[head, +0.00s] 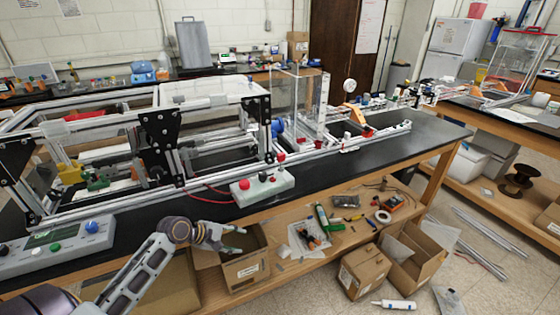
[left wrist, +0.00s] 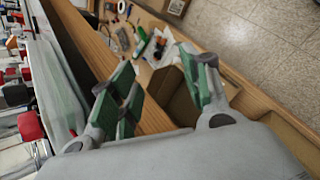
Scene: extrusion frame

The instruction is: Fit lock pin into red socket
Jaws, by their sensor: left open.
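My left gripper (head: 234,240) is in front of the bench's front edge, above the open cardboard boxes on the low shelf. In the left wrist view its green-padded fingers (left wrist: 165,78) stand apart with nothing between them. The extrusion frame (head: 165,140) stands on the black bench top, beyond and above the gripper. Small red parts (head: 367,131) sit toward the frame's right end. I cannot tell whether any of these is the red socket. I cannot make out the lock pin. My right gripper is not in view.
A grey box with red buttons (head: 262,187) sits at the bench's front edge. A control panel (head: 55,248) with a display is at the left. The low wooden shelf holds an open carton (head: 245,268), tape (head: 383,217) and loose tools. Bare black bench top (head: 410,150) shows at right.

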